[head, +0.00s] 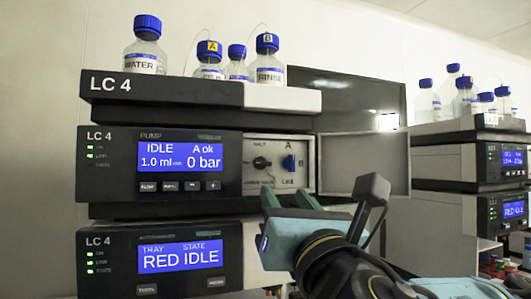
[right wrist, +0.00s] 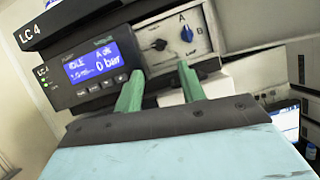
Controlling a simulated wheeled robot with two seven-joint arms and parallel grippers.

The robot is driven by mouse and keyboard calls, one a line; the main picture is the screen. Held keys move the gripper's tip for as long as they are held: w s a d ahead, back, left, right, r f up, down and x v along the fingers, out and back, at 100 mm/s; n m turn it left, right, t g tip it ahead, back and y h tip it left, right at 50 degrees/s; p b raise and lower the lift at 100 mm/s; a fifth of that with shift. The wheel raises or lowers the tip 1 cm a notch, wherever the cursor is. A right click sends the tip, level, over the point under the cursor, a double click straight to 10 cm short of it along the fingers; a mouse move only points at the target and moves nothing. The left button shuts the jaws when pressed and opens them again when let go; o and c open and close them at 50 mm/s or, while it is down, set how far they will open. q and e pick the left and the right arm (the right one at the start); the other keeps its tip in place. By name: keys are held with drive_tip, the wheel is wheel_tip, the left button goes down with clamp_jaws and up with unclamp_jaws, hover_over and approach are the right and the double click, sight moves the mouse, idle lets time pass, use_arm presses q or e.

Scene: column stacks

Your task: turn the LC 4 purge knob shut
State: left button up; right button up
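The LC 4 pump module (head: 120,190) shows "IDLE", "A ok" and "0 bar". On its light valve panel sits a small black knob (head: 261,162), which I take for the purge knob; it also shows in the right wrist view (right wrist: 159,44). Its small lettering is blurred and I cannot read its setting surely. A blue knob (head: 290,162) marked A and B is to its right. My right gripper (head: 288,202) is below the panel, apart from both knobs. In the right wrist view its two green fingers (right wrist: 160,88) are spread and empty. My left gripper is not in view.
A grey door panel (head: 365,165) stands open right of the valve panel. The autosampler (head: 120,265) below reads "RED IDLE". Blue-capped bottles (head: 145,45) stand on the top tray (head: 180,90). Another instrument stack (head: 440,160) is at the right.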

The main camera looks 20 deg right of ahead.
sight(264, 163)
drive_tip(key=p+x, duration=0.9)
drive_tip(key=x, duration=0.2)
drive_tip(key=shift+w+r, duration=0.2)
drive_tip(key=shift+w, duration=0.15)
drive_tip(key=c, duration=0.7)
